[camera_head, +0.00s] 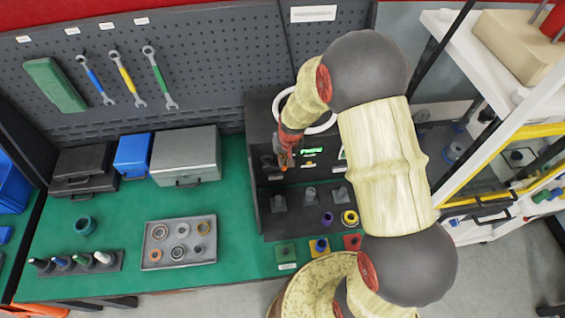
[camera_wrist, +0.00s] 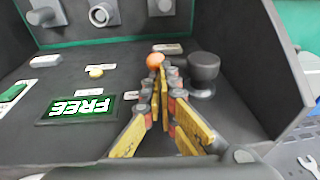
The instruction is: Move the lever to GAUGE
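The lever shows as an orange ball knob (camera_wrist: 155,60) in the wrist view, on the dark panel of the test station. My gripper (camera_wrist: 164,74) has its fingertips right at the knob, with the fingers close together and a narrow gap between them. The fingers hide the lever's stem, and I cannot tell whether they hold it. A lit display (camera_wrist: 82,108) on the panel reads FREE in green; the lit display also shows in the head view (camera_head: 311,150). In the head view my gripper (camera_head: 283,160) is at the left part of the station.
A dark round knob (camera_wrist: 204,67) stands close beside my fingers. A side wall (camera_wrist: 265,60) of the station rises beyond it. In the head view, a grey case (camera_head: 185,157) and a parts tray (camera_head: 179,253) sit on the green bench, left of the station.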

